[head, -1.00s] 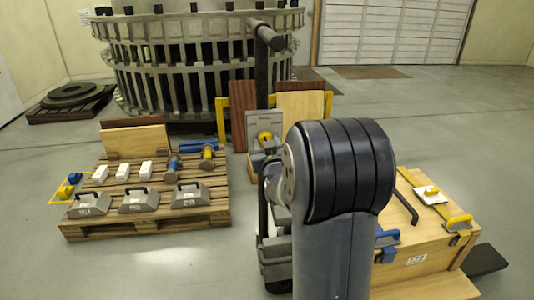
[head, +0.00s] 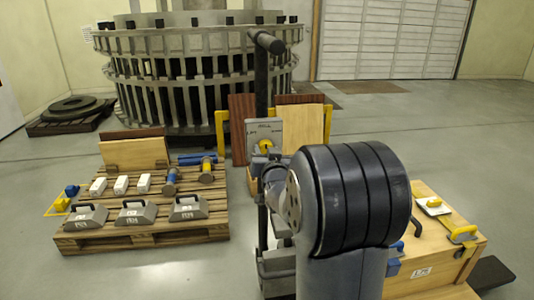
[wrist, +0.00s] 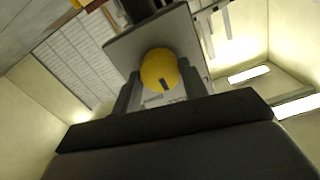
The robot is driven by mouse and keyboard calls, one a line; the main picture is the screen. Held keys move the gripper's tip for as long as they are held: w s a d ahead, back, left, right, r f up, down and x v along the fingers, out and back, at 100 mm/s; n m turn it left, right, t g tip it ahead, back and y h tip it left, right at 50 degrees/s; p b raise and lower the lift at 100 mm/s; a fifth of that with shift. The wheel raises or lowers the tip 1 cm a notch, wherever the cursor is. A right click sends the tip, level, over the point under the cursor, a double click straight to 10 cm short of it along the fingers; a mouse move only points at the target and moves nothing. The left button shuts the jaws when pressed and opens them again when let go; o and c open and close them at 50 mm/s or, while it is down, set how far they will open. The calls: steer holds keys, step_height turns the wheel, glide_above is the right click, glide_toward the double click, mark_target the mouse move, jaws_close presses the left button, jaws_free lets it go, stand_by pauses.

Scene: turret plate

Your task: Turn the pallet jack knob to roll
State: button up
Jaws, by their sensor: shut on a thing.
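The yellow round knob (wrist: 158,68) sits on a grey plate (wrist: 118,48) in the wrist view. A small dark mark shows on its face, toward the bottom of the picture. My gripper (wrist: 160,82) has one finger on each side of the knob and is shut on it. In the head view the knob (head: 265,144) is small, on the upright grey plate (head: 251,130) with lettering too small to read. The plate is on the pallet jack, whose dark handle post (head: 262,85) rises behind it. My arm hides part of the jack.
A wooden pallet (head: 140,236) with grey handled blocks, white blocks and tools lies to the left. A wooden crate (head: 440,245) stands close on the right. Boards lean in a yellow frame (head: 221,135) behind the jack. Open floor (head: 430,125) lies at the back right.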

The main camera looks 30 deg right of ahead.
steer(key=o, duration=1)
steer(key=shift+s, duration=0.1)
steer(key=p+v, duration=0.1)
steer(key=v, duration=0.9)
steer(key=shift+s, duration=0.3)
steer(key=x, duration=1.1)
steer(key=shift+a+b, duration=0.15)
steer(key=shift+b, duration=0.25)
steer(key=shift+s, duration=0.15)
